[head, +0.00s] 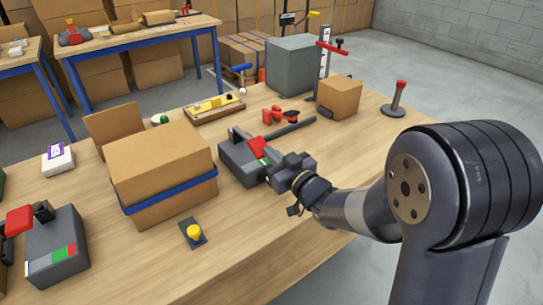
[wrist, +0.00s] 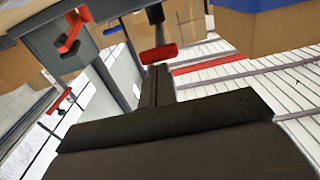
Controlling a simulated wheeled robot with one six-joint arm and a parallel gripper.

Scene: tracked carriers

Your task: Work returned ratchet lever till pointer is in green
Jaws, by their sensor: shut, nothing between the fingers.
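Two grey ratchet units stand on the wooden table in the head view. One (head: 234,165) is at mid-table, with a red part (head: 257,146) on top and a small green patch on its side. The other (head: 62,255) is at the lower left, with a red-ended lever (head: 20,220) and a white, green and red scale (head: 50,260). I cannot make out a pointer on either. My gripper (head: 275,172) is shut and empty, close beside the mid-table unit; contact is unclear. In the wrist view, a red-ended lever (wrist: 158,53) shows just beyond my fingers (wrist: 157,75).
A cardboard box with a blue strap (head: 165,170) stands left of the mid-table unit. A yellow button (head: 194,232) lies in front of it. A red clamp-like tool (head: 280,115), a small carton (head: 339,97) and a red-topped post (head: 398,98) are farther back.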

